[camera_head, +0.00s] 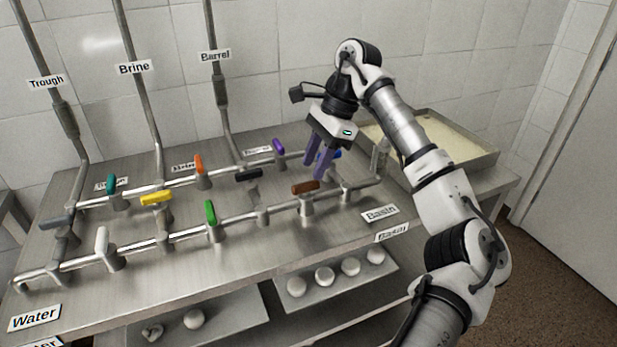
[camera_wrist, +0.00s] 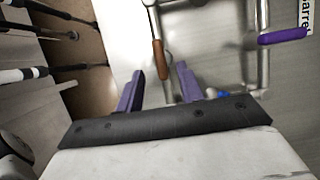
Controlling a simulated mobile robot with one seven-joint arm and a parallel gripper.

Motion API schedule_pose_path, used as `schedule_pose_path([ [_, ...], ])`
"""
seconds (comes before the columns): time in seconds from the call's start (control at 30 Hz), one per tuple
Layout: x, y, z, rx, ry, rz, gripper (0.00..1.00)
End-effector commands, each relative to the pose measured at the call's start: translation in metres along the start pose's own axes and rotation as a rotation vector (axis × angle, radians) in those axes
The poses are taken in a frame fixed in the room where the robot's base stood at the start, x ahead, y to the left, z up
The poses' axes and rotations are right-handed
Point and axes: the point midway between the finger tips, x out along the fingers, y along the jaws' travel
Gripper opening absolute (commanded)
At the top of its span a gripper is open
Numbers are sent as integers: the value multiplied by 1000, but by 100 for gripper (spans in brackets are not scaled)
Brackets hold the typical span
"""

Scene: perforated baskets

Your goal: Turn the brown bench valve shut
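The brown valve handle (camera_head: 306,187) sits on the front pipe run of the steel bench, towards its right end. It lies about along its pipe in the head view. In the wrist view the brown handle (camera_wrist: 161,59) shows beyond the fingertips, between their lines. My gripper (camera_head: 318,170) has purple fingers pointing down, above and behind the brown handle and close to a blue handle (camera_head: 334,154). In the wrist view my gripper (camera_wrist: 160,82) has its fingers apart with nothing between them. I see no contact with the brown handle.
Other handles stand nearby: purple (camera_head: 278,146), black (camera_head: 249,175), green (camera_head: 211,212), orange (camera_head: 199,164), yellow (camera_head: 157,198) and teal (camera_head: 111,184). A shallow tray (camera_head: 487,161) stands at the back right. Labelled pipes rise up the tiled wall. A lower shelf (camera_head: 300,301) holds round white pieces.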

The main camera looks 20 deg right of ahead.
Motion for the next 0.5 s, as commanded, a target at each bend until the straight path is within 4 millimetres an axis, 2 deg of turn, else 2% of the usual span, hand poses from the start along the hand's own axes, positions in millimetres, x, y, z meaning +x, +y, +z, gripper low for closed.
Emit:
schedule_pose_path([
  [0.2, 30, 0, 0, 0, -1, 1, 37],
  [0.5, 44, 0, 1, 0, 0, -2, 37],
])
